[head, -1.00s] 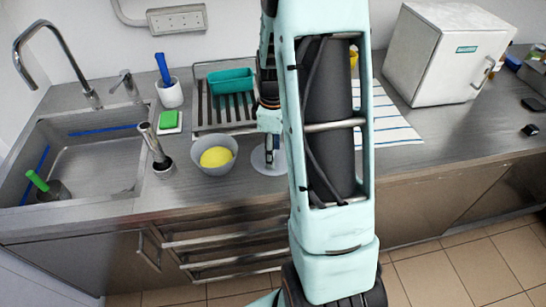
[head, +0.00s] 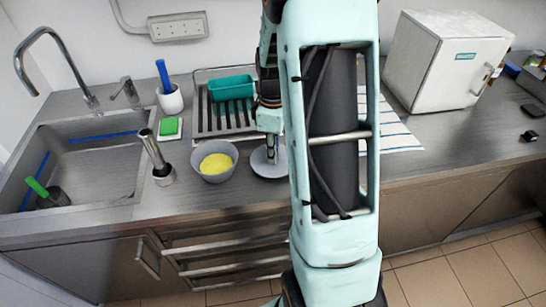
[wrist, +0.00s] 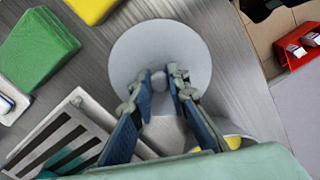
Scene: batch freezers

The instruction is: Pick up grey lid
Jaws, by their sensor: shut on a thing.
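The grey lid (head: 263,171) is a round disc on the steel counter area, right of the grey bowl (head: 221,175) that holds something yellow (head: 216,164). My gripper (head: 271,158) points down at the middle of the lid. In the wrist view, the lid (wrist: 160,42) lies just beyond the fingertips. My gripper (wrist: 160,82) is shut on the lid's small central knob, one finger on each side. I cannot tell whether the lid is clear of the counter. My arm hides part of the space right of it in the head view.
A drying rack (head: 200,128) with a teal tray (head: 230,85) stands behind. Left are a metal cylinder (head: 158,158), a green sponge (head: 169,126) and the sink (head: 85,170). A striped cloth (head: 395,135) and white freezer box (head: 440,60) are at right.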

